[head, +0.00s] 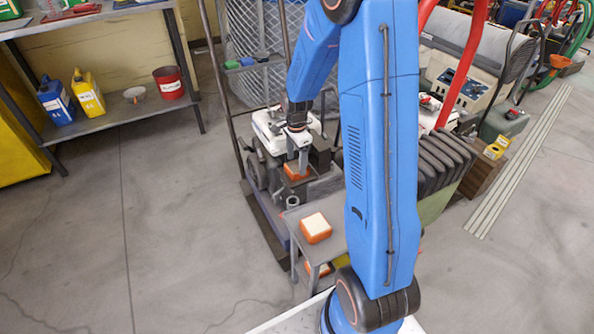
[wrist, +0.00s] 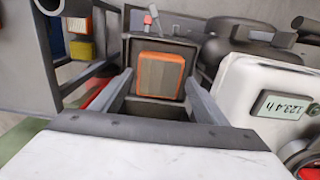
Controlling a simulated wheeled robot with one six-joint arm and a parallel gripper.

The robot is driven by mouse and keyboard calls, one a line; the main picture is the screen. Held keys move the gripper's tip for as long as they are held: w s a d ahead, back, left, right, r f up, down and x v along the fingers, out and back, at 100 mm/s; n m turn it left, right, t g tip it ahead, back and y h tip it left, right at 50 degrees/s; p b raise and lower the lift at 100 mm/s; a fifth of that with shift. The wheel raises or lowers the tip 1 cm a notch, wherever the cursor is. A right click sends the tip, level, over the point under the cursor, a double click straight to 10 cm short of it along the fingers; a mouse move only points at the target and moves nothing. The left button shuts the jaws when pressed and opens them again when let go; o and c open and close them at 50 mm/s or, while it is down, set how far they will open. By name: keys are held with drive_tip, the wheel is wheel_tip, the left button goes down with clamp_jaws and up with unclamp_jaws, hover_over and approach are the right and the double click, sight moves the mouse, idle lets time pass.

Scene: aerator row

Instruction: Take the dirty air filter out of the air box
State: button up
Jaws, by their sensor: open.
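The dirty air filter (wrist: 160,74) has an orange frame and a grey-brown face. It sits inside the open, dark air box (wrist: 137,46) on the machine. In the head view the filter (head: 296,173) shows as an orange block below my gripper (head: 298,158). In the wrist view my gripper (wrist: 158,88) is open, with one finger to the left and one to the right of the filter. The fingers look apart from it, and their exact height over it is hard to tell. A cleaner filter (head: 316,226), orange with a pale top, lies on the small stand.
The small stand (head: 292,215) is in front of the machine, with another orange item (head: 320,269) on its lower level. A white unit with a display (wrist: 275,95) is close on the right in the wrist view. Free floor (head: 170,220) lies to the left.

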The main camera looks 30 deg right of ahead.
sight(297, 166)
drive_tip(key=shift+d+f, duration=0.1)
drive_tip(key=shift+f, duration=1.6)
drive_tip(key=c, duration=0.8)
drive_tip(key=shift+r, duration=0.15)
